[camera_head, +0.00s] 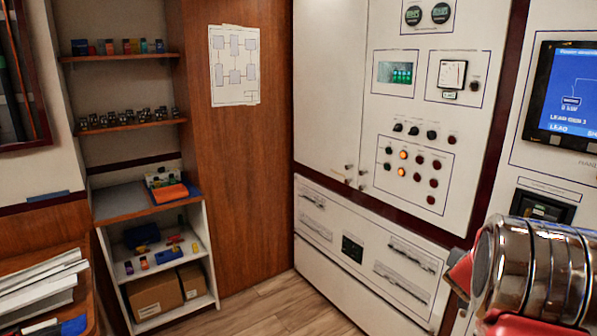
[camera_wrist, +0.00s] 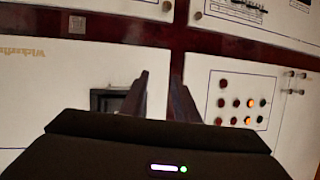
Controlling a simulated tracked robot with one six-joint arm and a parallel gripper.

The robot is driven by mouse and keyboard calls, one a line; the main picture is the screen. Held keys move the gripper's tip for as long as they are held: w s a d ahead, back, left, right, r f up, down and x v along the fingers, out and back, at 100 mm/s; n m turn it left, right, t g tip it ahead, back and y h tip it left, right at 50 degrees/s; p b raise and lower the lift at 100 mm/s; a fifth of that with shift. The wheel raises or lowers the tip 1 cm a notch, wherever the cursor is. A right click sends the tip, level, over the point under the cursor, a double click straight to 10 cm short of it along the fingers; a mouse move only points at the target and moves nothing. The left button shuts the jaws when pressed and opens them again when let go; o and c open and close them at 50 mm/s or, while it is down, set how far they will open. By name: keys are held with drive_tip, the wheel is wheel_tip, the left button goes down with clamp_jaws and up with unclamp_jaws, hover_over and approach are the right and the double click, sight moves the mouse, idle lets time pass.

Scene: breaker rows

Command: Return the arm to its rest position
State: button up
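My gripper (camera_wrist: 160,88) shows in the wrist view as two dark fingers standing apart, with nothing between them. It faces white cabinet panels split by dark red trim (camera_wrist: 100,52). A dark square device (camera_wrist: 106,99) is partly hidden behind the left finger. A panel of round buttons and lamps (camera_wrist: 236,103), some lit orange, is right of the fingers. In the head view, part of my arm (camera_head: 535,265), chrome and red, fills the lower right corner. The gripper itself is outside that view.
In the head view, a white control cabinet (camera_head: 330,90) with indicator lamps (camera_head: 403,155) stands behind my arm. A blue screen (camera_head: 565,95) is above the arm. Shelves with small parts (camera_head: 130,122) and a bench (camera_head: 130,203) are at left. Wooden floor (camera_head: 275,310) lies open at the bottom.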

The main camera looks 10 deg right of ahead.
drive_tip(key=s+a+f+n+y, duration=0.1)
drive_tip(key=s+a+n+y, duration=0.15)
drive_tip(key=a, duration=0.65)
drive_tip(key=s+a+f+n+g+y, duration=0.1)
drive_tip(key=a+y, duration=0.2)
drive_tip(key=a, duration=0.6)
drive_tip(key=s+a+f+n+y, duration=0.1)
drive_tip(key=s+a+y, duration=0.15)
drive_tip(key=a, duration=0.65)
drive_tip(key=s+a+r+n+y, duration=0.1)
drive_tip(key=s+a+r+n, duration=0.2)
drive_tip(key=s+a, duration=0.7)
drive_tip(key=s+a+r+n+g+y, duration=0.1)
drive_tip(key=s+a+r+n, duration=0.3)
drive_tip(key=s+a, duration=0.7)
drive_tip(key=a+r+y, duration=0.1)
drive_tip(key=a+r, duration=0.1)
drive_tip(key=a, duration=0.1)
drive_tip(key=shift+s+a+g, duration=0.15)
drive_tip(key=shift+a+g, duration=0.15)
drive_tip(key=shift+a, duration=0.05)
drive_tip(key=shift+d, duration=0.1)
